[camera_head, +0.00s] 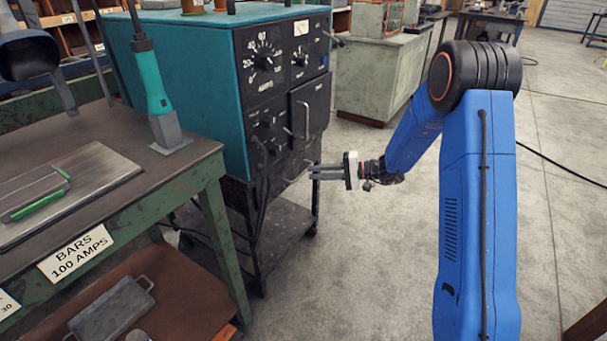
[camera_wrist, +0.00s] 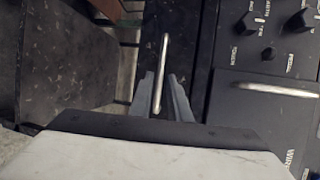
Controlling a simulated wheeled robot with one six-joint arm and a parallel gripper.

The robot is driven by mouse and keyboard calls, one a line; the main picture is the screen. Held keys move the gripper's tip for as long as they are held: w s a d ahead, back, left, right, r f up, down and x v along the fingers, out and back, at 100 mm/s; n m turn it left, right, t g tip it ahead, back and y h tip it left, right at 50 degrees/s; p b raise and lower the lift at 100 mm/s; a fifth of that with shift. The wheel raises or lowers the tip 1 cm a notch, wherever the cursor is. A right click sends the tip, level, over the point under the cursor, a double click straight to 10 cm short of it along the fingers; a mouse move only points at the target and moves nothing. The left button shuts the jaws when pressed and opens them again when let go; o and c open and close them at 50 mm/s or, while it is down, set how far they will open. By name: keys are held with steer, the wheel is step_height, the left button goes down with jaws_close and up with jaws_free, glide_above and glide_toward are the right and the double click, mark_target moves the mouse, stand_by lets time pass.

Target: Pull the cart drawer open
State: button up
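The cart drawer (camera_head: 284,182) is a dark front low on the black cart, under the teal welding machine (camera_head: 195,62). It looks shut. In the wrist view its dark speckled front (camera_wrist: 200,45) carries a pale metal bar handle (camera_wrist: 163,62). My gripper (camera_head: 312,172) points at the drawer front from the right in the head view. In the wrist view its two grey fingers (camera_wrist: 161,78) are apart, with the handle showing between them. I cannot tell whether the fingertips reach around the handle or stop just short. No contact is visible.
A panel door with its own upright handle (camera_head: 306,120) sits above the drawer. A black cable (camera_head: 262,200) hangs down the cart's front. The cart's lower shelf (camera_head: 285,230) looks empty. A green workbench (camera_head: 215,215) stands at left. The concrete floor (camera_head: 370,260) before the cart is clear.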

mark_target(305, 173)
steer(key=shift+x, duration=2.55)
steer(key=shift+c, duration=0.4)
jaws_close()
